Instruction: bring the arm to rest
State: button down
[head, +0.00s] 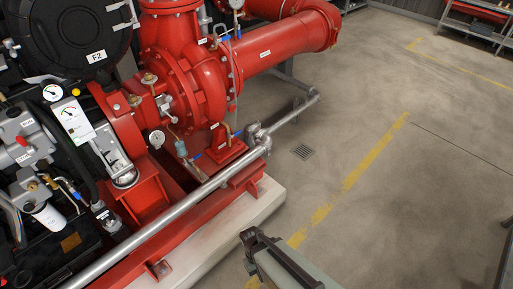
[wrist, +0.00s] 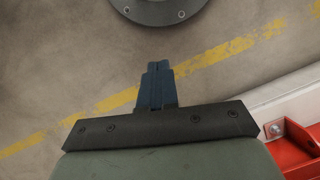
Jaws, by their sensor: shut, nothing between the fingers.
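My gripper (wrist: 157,68) shows in the wrist view as two dark blue fingers close together. It is shut and empty, with bare concrete floor behind its tips. In the head view, a green-grey part of my arm (head: 290,268) with a dark end enters at the bottom centre, right of the pump's pale plinth. The fingers cannot be made out there. No contact between the arm and the pump shows.
The red fire pump (head: 205,85) stands at the left on a pale plinth (head: 232,222). A grey pipe (head: 185,200) runs along its front. The concrete floor (head: 420,190) with a yellow line (head: 352,180) is open to the right. A shelf (head: 478,25) stands at the back right.

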jog(key=s+d+f+m+g+y, duration=0.1)
jog(key=s+d+f+m, duration=0.1)
jog(key=d, duration=0.5)
jog(key=s+d+f+m+g+y, duration=0.1)
jog(key=s+d+f+m+g, duration=0.1)
jog(key=s+d, duration=0.3)
jog(key=shift+s+d+f+m, duration=0.3)
jog(key=shift+d+m, duration=0.6)
jog(key=shift+d, duration=0.75)
